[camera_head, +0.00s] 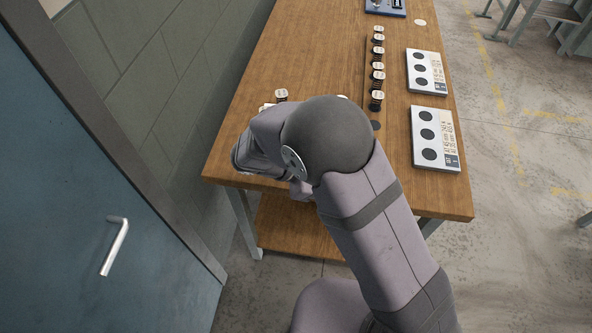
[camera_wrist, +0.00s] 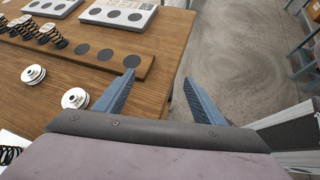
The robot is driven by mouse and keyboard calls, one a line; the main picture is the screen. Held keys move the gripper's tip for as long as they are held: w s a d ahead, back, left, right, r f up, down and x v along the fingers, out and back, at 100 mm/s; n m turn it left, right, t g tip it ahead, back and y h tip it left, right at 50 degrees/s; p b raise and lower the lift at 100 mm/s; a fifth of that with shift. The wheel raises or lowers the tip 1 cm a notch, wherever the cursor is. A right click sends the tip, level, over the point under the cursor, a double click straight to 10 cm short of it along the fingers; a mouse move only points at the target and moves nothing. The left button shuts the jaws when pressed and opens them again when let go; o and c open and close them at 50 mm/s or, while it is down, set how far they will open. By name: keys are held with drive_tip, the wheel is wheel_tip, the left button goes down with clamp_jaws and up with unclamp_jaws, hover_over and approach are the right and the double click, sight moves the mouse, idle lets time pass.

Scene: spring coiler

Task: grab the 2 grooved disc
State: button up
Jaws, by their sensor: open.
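Two white grooved discs lie on the wooden table in the wrist view. One disc (camera_wrist: 34,74) is farther left, and the other disc (camera_wrist: 75,98) is nearer to my gripper. My gripper (camera_wrist: 159,72) is open and empty, with its fingers spread apart near the table's edge. Both discs are to the left of the left finger, apart from it. In the head view my own arm hides most of the gripper and the table area around it, and I cannot clearly make out the two discs there.
Several springs with white tops (camera_head: 377,65) stand in a row on a wooden strip (camera_wrist: 125,65) with dark round spots. White panels with dark circles (camera_head: 435,139) lie to its right. Another spring (camera_head: 281,95) stands left of my arm. The table edge borders open floor.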

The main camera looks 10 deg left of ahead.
sight(271, 186)
drive_tip(key=a+f+n+t, duration=0.1)
drive_tip(key=a, duration=0.2)
drive_tip(key=w+a+f+n+t+b, duration=0.1)
drive_tip(key=a+n+t, duration=0.1)
drive_tip(key=a, duration=0.1)
drive_tip(key=a+f+n+t, duration=0.1)
drive_tip(key=a, duration=0.1)
drive_tip(key=shift+w+a+f+n+t+h+b, duration=0.2)
drive_tip(key=shift+w+a+n+t+h+b, duration=0.1)
drive_tip(key=shift+a+n+b, duration=0.1)
drive_tip(key=a+n+t, duration=0.1)
drive_tip(key=a, duration=0.2)
drive_tip(key=s+a+f+n+t+y+b, duration=0.1)
drive_tip(key=a+n+t, duration=0.1)
drive_tip(key=a, duration=0.1)
drive_tip(key=a+n+t, duration=0.1)
drive_tip(key=a+t, duration=0.1)
drive_tip(key=a, duration=0.1)
drive_tip(key=shift+s+a+f+n+y, duration=0.15)
drive_tip(key=shift+s+f+n+y, duration=0.1)
drive_tip(key=shift+n+y, duration=0.05)
drive_tip(key=shift+p+x, duration=0.7)
drive_tip(key=shift+x, duration=0.9)
drive_tip(key=p+x, duration=0.1)
drive_tip(key=x, duration=0.2)
drive_tip(key=shift+d+p, duration=0.25)
drive_tip(key=shift+p, duration=0.1)
drive_tip(key=shift+w+d+f, duration=0.2)
drive_tip(key=shift+w+d, duration=0.05)
drive_tip(key=shift+w, duration=0.15)
